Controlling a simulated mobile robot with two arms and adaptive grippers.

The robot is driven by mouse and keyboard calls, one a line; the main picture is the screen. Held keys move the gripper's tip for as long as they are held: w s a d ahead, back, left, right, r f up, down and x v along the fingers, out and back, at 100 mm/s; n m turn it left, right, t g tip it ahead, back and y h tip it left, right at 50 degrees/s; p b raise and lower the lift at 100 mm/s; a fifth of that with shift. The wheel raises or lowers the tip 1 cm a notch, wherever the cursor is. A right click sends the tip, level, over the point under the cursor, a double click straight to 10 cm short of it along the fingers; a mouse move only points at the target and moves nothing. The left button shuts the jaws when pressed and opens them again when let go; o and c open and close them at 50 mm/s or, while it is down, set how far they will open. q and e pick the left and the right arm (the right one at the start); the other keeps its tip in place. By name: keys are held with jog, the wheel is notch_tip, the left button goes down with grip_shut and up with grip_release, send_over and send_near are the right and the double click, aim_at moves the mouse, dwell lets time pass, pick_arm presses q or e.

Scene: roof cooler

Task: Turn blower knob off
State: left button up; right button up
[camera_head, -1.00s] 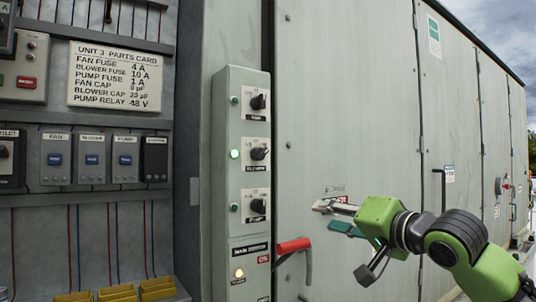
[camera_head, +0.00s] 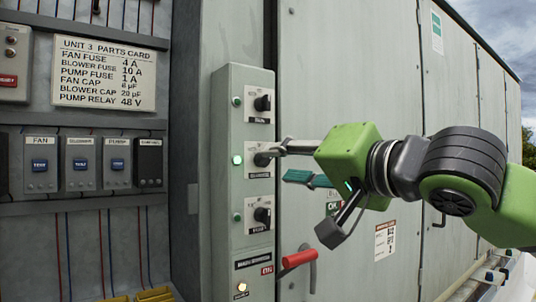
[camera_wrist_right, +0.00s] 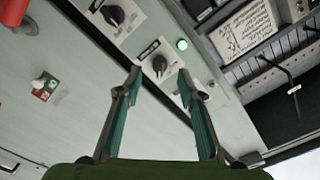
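The middle knob (camera_head: 263,159), the blower knob by its place on the panel, is black on a white plate with a blurred label. A green lamp (camera_head: 237,160) beside it is lit. In the right wrist view the knob (camera_wrist_right: 159,63) sits beyond and between the fingertips, its pointer tilted. My right gripper (camera_head: 284,162) is open and empty, just right of the knob, with one finger above the other in the head view. The upper fingertip overlaps the knob's edge in the picture; I cannot tell if they touch. My left gripper is not in view.
Similar black knobs sit above (camera_head: 262,103) and below (camera_head: 262,214) on the narrow grey panel (camera_head: 232,85). A red-handled lever (camera_head: 298,259) sticks out below right. Fuse modules (camera_head: 79,164) are on the left, and cabinet doors (camera_head: 350,60) stand behind my arm.

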aim_at(267, 162)
jog(key=p+x, duration=0.1)
jog(key=x, duration=0.3)
jog(key=shift+w+a+r, duration=0.1)
jog(key=shift+w, duration=0.15)
jog(key=shift+w+a, duration=0.2)
jog(key=shift+w, duration=0.1)
jog(key=shift+w+a, duration=0.15)
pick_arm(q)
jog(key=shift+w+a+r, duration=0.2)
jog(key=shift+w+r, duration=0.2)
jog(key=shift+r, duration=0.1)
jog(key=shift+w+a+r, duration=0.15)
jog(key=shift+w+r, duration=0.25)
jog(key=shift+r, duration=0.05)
pick_arm(e)
grip_shut()
